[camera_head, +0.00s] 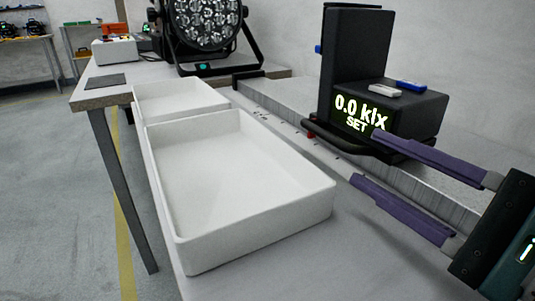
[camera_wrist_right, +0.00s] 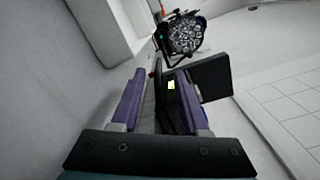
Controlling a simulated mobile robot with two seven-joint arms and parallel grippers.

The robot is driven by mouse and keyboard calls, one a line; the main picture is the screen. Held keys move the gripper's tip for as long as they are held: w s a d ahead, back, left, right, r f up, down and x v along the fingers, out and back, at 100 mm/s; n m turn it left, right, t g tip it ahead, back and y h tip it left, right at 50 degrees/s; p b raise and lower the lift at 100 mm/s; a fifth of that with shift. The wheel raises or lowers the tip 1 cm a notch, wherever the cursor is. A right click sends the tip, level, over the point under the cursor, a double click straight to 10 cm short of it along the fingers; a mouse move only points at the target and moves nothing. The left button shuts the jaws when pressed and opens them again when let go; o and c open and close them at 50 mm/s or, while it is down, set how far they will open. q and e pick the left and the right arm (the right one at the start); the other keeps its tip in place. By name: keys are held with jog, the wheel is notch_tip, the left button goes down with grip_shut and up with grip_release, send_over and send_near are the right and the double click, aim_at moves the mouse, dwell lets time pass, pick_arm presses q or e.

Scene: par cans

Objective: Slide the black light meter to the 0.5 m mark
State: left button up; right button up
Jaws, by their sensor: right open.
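The black light meter (camera_head: 345,60) stands on a grey rail (camera_head: 285,98) at the right of the head view. Its lit display reads "0.0 klx SET". A black bar-like handle (camera_head: 345,142) runs along its base, near a small red pointer (camera_head: 310,134). My right gripper (camera_head: 366,158) is open, with its purple fingertips close to the handle end; contact cannot be told. In the right wrist view, the meter (camera_wrist_right: 211,78) shows beyond and partly between the open fingers (camera_wrist_right: 162,88). The scale's 0.5 m mark cannot be read. My left gripper is not in view.
Two white trays, a near one (camera_head: 240,225) and a far one (camera_head: 178,97), stand beside the rail. A stage lamp (camera_head: 208,25) stands at the bench's far end, and also shows in the wrist view (camera_wrist_right: 184,34). Blue and white small items (camera_head: 411,85) lie on the meter.

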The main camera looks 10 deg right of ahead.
aim_at(309, 128)
jog(key=shift+w+d+f+m, duration=0.55)
jog(key=shift+f+m, duration=0.1)
jog(key=shift+m, duration=0.35)
jog(key=shift+w+r+t+h, duration=0.1)
jog(key=shift+w+t+h, duration=0.2)
jog(key=shift+h, duration=0.1)
jog(key=p+x, duration=0.1)
jog(key=x, duration=0.6)
jog(key=shift+w+a, duration=0.25)
jog(key=shift+a, duration=0.05)
jog(key=shift+x, duration=0.85)
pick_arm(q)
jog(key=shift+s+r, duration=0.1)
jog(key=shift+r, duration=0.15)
pick_arm(e)
grip_shut()
